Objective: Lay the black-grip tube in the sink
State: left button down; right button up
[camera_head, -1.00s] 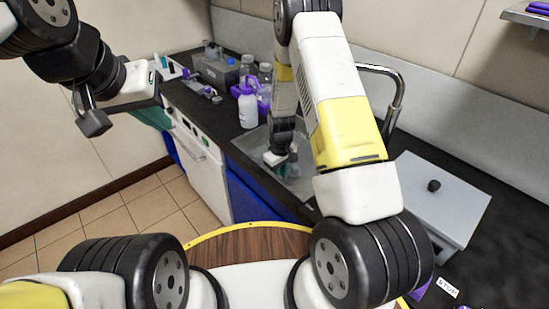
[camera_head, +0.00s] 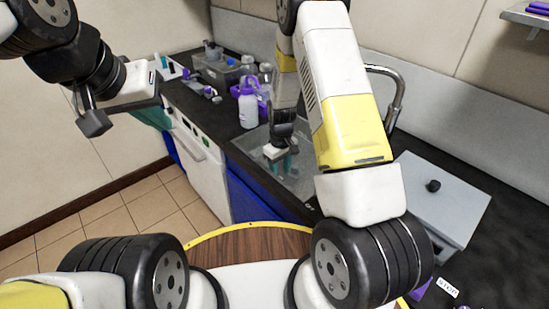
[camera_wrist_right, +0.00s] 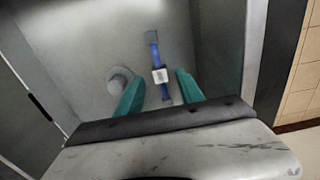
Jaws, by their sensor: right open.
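A slim tube (camera_wrist_right: 155,58) with blue parts and a white block at its middle lies on the floor of the grey sink (camera_wrist_right: 75,40), in the right wrist view. I cannot make out a black grip on it. My right gripper (camera_wrist_right: 158,92) is open, its two teal fingers apart, with the tube beyond and between them, not held. In the head view my right gripper (camera_head: 284,164) points down into the sink (camera_head: 299,184). My left gripper (camera_head: 153,117) is at the upper left, away from the sink; its fingers are mostly hidden.
A round drain (camera_wrist_right: 120,79) is beside the tube. A white bottle (camera_head: 248,108) with a purple top and other labware stand on the black counter left of the sink. The curved tap (camera_head: 396,92) rises behind it. A grey lidded box (camera_head: 437,198) is to the right.

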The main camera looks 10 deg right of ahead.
jog(key=s+d+r+m+t+y, duration=0.1)
jog(key=s+r+m, duration=0.15)
jog(key=r, duration=1.15)
jog(key=s+r+m+t+y, duration=0.15)
jog(key=s+r, duration=0.25)
jog(key=r, duration=1)
jog(key=s+d+r+m+t, duration=0.1)
jog(key=s+r+t, duration=0.1)
jog(key=s+r, duration=0.3)
jog(key=s+d+r+m+t, duration=0.1)
jog(key=s+r, duration=0.4)
jog(key=s, duration=0.6)
jog(key=shift+s+r+t, duration=0.3)
jog(key=shift+r+t, duration=0.05)
